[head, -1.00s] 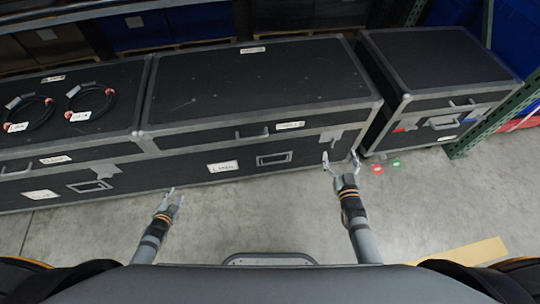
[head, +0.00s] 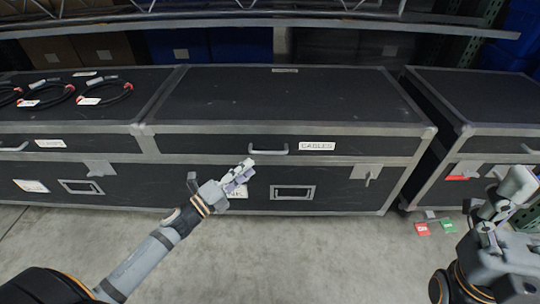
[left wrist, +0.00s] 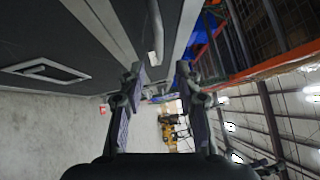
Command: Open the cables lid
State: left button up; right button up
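The black cables case (head: 262,141) with metal edges stands in the middle of the head view, its lid (head: 280,95) down. The lid's front carries a CABLES label (head: 317,146) and a grey handle (head: 270,149). A latch (head: 367,172) sits at the right of the front. My left gripper (head: 245,172) is in front of the case, below and left of the handle. In the left wrist view its fingers (left wrist: 160,88) are apart with nothing between them; a grey bar, likely the handle (left wrist: 155,35), shows above.
Another case (head: 75,97) with coiled cables (head: 105,90) on top adjoins on the left. A third case (head: 480,110) stands to the right across a narrow gap. A metal rack beam (head: 270,22) crosses behind. Floor in front is clear.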

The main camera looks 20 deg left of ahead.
aim_at(268, 153)
pick_arm(q)
jog(key=p+x, duration=0.1)
jog(key=x, duration=0.8)
jog(key=shift+w, duration=0.25)
jog(key=shift+f, duration=0.1)
grip_shut()
